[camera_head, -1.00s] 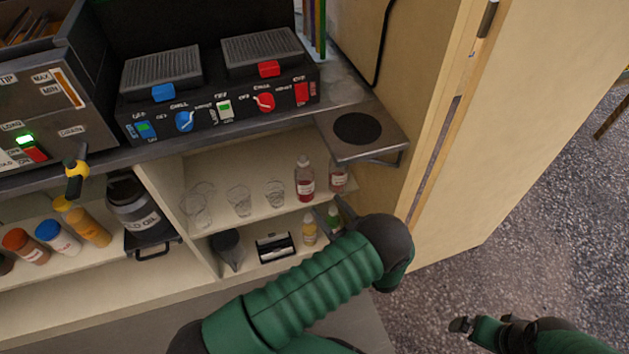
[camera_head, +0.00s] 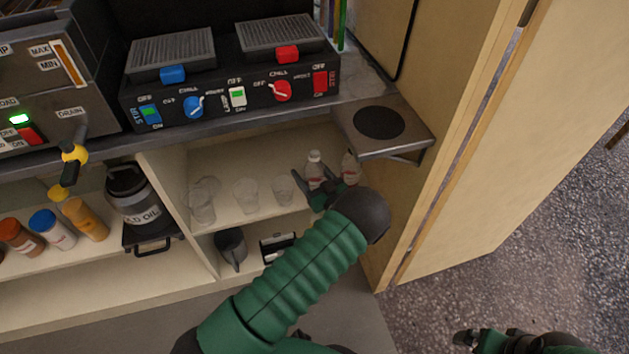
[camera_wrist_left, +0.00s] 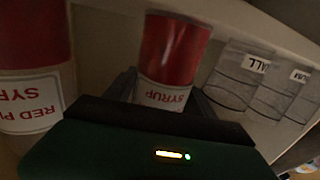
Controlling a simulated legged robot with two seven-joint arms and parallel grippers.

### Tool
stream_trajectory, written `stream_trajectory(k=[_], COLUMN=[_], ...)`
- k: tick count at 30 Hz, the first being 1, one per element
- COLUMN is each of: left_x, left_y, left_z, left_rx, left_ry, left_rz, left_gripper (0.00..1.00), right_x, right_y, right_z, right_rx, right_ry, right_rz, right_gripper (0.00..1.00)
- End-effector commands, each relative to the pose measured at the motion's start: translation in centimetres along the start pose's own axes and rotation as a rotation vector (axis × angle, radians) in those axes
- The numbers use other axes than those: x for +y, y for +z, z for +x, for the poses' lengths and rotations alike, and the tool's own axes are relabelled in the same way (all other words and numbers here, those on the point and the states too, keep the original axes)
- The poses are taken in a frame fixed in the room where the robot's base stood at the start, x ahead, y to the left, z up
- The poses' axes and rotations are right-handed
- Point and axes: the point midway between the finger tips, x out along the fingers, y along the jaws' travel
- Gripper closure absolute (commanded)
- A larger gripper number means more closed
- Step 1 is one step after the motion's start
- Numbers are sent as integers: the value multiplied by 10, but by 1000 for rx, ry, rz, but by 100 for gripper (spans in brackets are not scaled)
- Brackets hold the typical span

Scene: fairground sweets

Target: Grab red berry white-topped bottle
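Two syrup bottles stand on the upper shelf. The left one (camera_head: 314,162) has a white top; the right one (camera_head: 349,168) is partly hidden by my gripper. In the left wrist view the nearer-centre bottle (camera_wrist_left: 172,50) is red with an upside-down "SYRUP" label, and the other bottle (camera_wrist_left: 32,100) stands at the left with a label starting "RED P". My left gripper (camera_head: 322,188) is open at the left bottle, its fingers on either side of the bottle's lower part; contact cannot be told. My right gripper (camera_head: 463,338) is low at the bottom right, away from the shelf.
Several clear cups (camera_head: 246,195) stand left of the bottles. A metal bracket shelf (camera_head: 412,140) juts out above right. The cabinet side panel (camera_head: 400,215) is close on the right. A dark jug (camera_head: 231,246) sits on the lower shelf.

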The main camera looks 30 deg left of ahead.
Motion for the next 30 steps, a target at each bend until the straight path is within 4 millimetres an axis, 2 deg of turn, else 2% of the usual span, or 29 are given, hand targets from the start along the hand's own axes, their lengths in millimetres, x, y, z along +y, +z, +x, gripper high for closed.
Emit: stream_trajectory(k=[2, 13, 23, 30], left_x=[0, 0, 0, 0], left_y=[0, 0, -2, -17], left_z=[-1, 0, 0, 0], left_rx=[0, 0, 0, 1], left_ry=[0, 0, 0, 0], left_rz=[0, 0, 0, -1], left_gripper=[46, 94, 94, 94], right_x=[0, 0, 0, 0], right_y=[0, 0, 0, -3], right_z=[0, 0, -2, -12], right_rx=[0, 0, 0, 0], right_ry=[0, 0, 0, 0], right_rz=[0, 0, 0, 0], right_gripper=[0, 0, 0, 0])
